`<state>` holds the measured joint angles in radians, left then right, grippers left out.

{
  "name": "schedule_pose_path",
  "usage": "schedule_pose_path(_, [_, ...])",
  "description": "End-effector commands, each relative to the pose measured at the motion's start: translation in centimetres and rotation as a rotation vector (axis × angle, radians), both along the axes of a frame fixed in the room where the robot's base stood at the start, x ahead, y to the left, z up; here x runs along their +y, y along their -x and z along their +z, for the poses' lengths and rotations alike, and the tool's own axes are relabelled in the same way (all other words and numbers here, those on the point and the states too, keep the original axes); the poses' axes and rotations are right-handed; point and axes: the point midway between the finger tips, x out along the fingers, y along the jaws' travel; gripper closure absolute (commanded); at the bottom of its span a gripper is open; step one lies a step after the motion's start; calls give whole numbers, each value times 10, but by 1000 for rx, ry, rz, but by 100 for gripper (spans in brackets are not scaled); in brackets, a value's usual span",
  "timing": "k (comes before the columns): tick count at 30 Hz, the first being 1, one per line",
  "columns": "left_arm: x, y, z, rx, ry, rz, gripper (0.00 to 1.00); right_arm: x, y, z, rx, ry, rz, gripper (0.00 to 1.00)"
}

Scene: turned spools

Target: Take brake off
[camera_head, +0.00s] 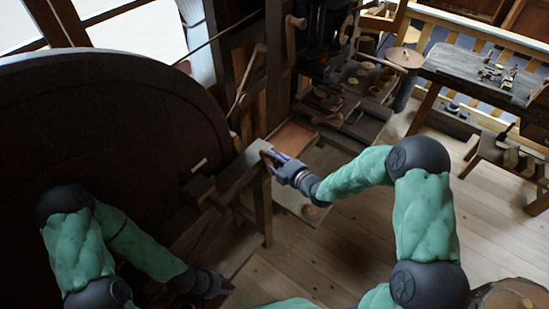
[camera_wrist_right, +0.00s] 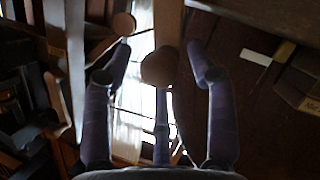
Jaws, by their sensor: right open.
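My right gripper (camera_head: 270,155) is open at the top of a wooden post beside the large dark wheel (camera_head: 90,120). In the right wrist view, its fingers (camera_wrist_right: 158,75) are spread, with a round brown wooden knob (camera_wrist_right: 158,68) between them. I cannot tell whether any finger touches the knob. I cannot tell for certain which part is the brake; this knob may be its handle. A second wooden knob (camera_wrist_right: 123,24) shows further up. My left gripper (camera_head: 224,290) is low, near the wooden frame below the wheel, and its fingers are dark and unclear.
A wooden frame (camera_head: 262,205) stands under my right gripper. Behind it are a machine with shelves of small parts (camera_head: 350,90) and upright levers (camera_head: 296,22). A workbench (camera_head: 485,72) stands at the back right. The plank floor (camera_head: 310,262) is clear in front.

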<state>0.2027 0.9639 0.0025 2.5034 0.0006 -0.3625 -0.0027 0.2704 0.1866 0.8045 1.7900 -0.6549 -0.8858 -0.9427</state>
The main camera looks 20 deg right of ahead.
Motion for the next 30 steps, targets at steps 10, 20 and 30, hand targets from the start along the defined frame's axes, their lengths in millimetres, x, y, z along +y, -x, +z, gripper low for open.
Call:
schedule_pose_path(10, [0,0,0,0,0,0,60,5,-13,-4,1,0,-1,42])
schedule_pose_path(20, [0,0,0,0,0,0,60,5,-12,-4,2,0,0,93])
schedule_pose_path(30, [0,0,0,0,0,0,60,3,-13,-5,16,-14,0,100])
